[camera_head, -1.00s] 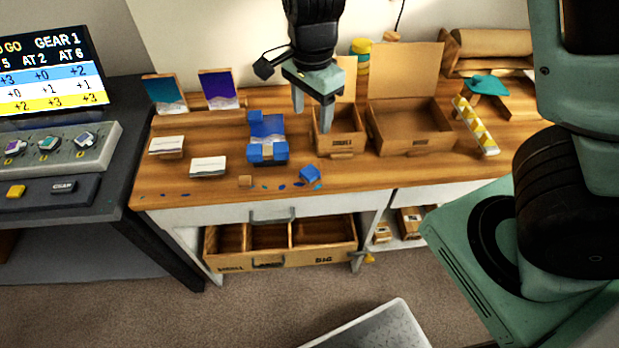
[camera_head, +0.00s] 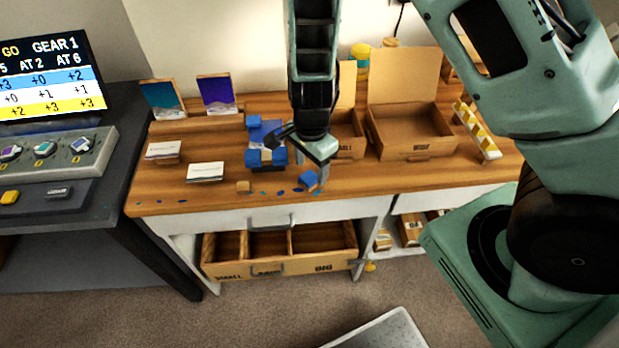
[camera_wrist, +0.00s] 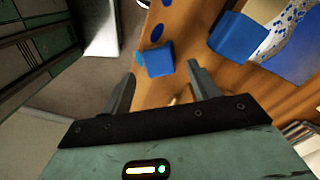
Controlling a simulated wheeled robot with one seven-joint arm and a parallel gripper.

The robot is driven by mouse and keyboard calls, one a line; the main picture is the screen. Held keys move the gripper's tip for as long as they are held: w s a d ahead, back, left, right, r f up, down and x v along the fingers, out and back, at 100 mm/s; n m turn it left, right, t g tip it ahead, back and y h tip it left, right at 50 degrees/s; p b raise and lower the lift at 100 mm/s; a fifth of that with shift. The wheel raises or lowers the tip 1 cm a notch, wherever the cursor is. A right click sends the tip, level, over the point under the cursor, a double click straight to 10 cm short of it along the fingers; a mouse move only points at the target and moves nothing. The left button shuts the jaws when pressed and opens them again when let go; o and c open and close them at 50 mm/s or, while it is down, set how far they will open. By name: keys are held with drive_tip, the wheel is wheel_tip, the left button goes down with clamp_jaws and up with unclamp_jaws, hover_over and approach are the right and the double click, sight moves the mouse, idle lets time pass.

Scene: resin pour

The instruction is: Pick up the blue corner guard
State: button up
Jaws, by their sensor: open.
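A loose blue corner guard (camera_head: 308,180) lies near the front edge of the wooden workbench. It also shows in the wrist view (camera_wrist: 159,59), just beyond the fingertips and between their lines. My gripper (camera_wrist: 161,80) is open and empty, with one finger on each side of the view. In the head view my gripper (camera_head: 317,180) is low over the bench front, right at the loose guard and partly overlapping it. Whether the fingers touch the guard cannot be told. More blue corner guards (camera_head: 279,156) sit on a panel behind, partly hidden by my wrist.
A small open box and a big open box (camera_head: 412,140) stand behind to the right. White cards (camera_head: 205,171) lie left.

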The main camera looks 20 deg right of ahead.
wheel_tip(320, 180, down, 2)
drive_tip(key=shift+f, duration=0.15)
drive_tip(key=c, duration=1)
drive_tip(key=shift+c, duration=0.2)
